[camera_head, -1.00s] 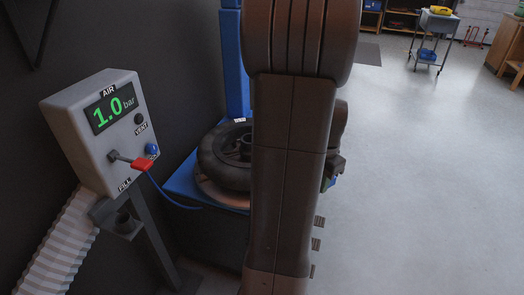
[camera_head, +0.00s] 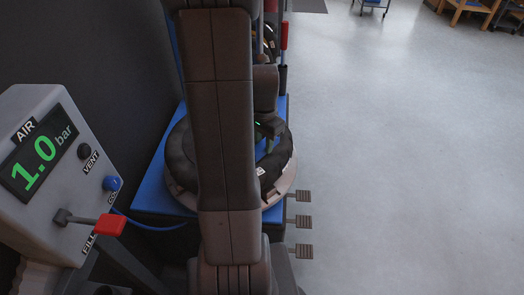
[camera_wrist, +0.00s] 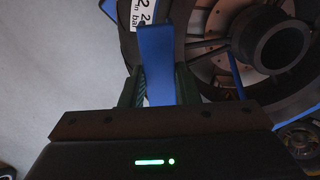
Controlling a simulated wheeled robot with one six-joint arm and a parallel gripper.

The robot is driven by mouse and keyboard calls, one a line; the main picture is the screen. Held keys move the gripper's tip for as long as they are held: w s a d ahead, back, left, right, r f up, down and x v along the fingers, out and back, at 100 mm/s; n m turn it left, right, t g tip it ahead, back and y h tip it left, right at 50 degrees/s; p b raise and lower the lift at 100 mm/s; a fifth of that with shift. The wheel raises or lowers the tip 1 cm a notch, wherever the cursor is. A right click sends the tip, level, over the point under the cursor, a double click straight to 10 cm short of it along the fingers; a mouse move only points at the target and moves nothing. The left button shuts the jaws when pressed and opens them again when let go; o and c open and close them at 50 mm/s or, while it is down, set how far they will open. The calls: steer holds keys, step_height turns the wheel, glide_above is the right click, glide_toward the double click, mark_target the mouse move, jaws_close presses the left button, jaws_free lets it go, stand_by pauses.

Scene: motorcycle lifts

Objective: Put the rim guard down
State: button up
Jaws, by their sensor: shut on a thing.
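The rim guard appears to be the flat blue piece (camera_wrist: 157,60) in the wrist view, upright between the two fingers of my gripper (camera_wrist: 158,88). My gripper is shut on it. In the head view my gripper (camera_head: 268,135) is over the right part of a black tyre (camera_head: 280,170) lying flat on a round turntable. My own arm hides much of the tyre and the wheel's middle. In the wrist view, the wheel's dark centre hub (camera_wrist: 275,45) shows to the right of the blue piece. I cannot tell whether the piece touches the wheel.
The turntable stands on a blue-topped machine (camera_head: 150,195) with several grey pedals (camera_head: 303,221) at its right. An air panel (camera_head: 50,165) at left reads 1.0 bar and has a red-handled lever (camera_head: 108,225). A blue hose runs toward the machine. The floor at right is clear.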

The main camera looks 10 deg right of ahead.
mark_target(264, 146)
steer(key=shift+f, duration=2)
steer(key=shift+f, duration=0.1)
steer(key=o, duration=0.9)
steer(key=shift+o, duration=0.2)
step_height(264, 146, up, 12)
steer(key=shift+r+p, duration=0.15)
steer(key=shift+p, duration=0.25)
